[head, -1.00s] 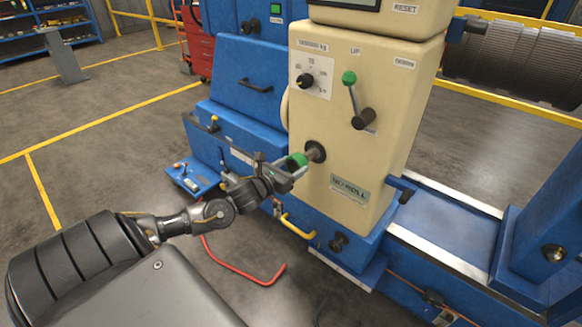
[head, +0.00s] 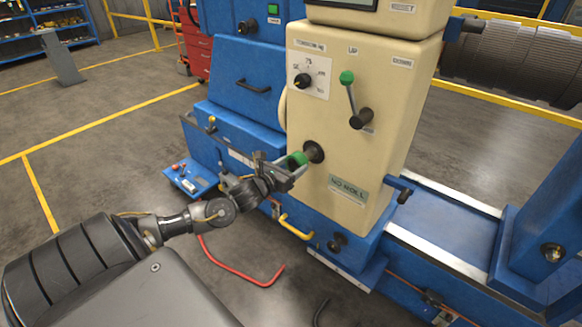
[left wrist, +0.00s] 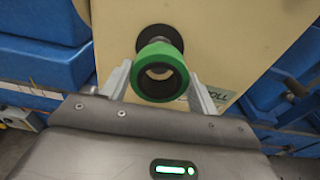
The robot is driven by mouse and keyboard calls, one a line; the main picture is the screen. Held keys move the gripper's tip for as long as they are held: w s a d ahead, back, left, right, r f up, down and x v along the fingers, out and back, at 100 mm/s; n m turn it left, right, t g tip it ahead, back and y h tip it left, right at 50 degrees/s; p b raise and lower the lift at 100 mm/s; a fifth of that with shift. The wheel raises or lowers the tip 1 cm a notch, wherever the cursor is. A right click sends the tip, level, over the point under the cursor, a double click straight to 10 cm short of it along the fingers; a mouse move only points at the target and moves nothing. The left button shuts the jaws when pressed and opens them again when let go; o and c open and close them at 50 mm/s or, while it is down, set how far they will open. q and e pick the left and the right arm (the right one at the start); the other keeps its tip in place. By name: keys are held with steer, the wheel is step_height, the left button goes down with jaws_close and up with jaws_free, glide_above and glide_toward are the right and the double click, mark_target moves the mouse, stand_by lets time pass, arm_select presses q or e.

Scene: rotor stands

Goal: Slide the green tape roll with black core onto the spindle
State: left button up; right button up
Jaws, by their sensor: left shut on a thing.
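The green tape roll with black core (head: 297,159) is between the fingers of my left gripper (head: 291,167), which is shut on it. In the left wrist view the green roll (left wrist: 141,71) sits between the two fingertips (left wrist: 161,80), with its round bore facing the camera. The spindle (head: 313,153) sticks out of the cream machine's front face from a dark round collar. In the left wrist view the spindle's collar (left wrist: 160,33) shows just behind the roll. The roll is lined up closely with the spindle; how far it is on is hidden. My right gripper is out of view.
The cream machine (head: 380,100) carries a knob, a green-tipped lever (head: 347,79) and a label reading "NO ROLL" (head: 348,190). A yellow handle (head: 297,228) and blue housing lie below. A red bent bar (head: 240,270) lies on the floor.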

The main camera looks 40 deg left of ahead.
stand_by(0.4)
arm_select(q)
steer(key=shift+w, duration=0.25)
steer(key=shift+w+b, duration=0.3)
steer(key=shift+w, duration=0.1)
stand_by(0.4)
steer(key=shift+w+f, duration=0.1)
steer(key=shift+w, duration=0.35)
steer(key=shift+w+b, duration=0.7)
steer(key=shift+w, duration=0.3)
steer(key=shift+w+a+f, duration=0.1)
steer(key=shift+w, duration=0.1)
steer(key=shift+w+f+b, duration=0.1)
steer(key=shift+w+b, duration=0.4)
steer(key=shift+w, duration=0.25)
steer(key=shift+w, duration=0.1)
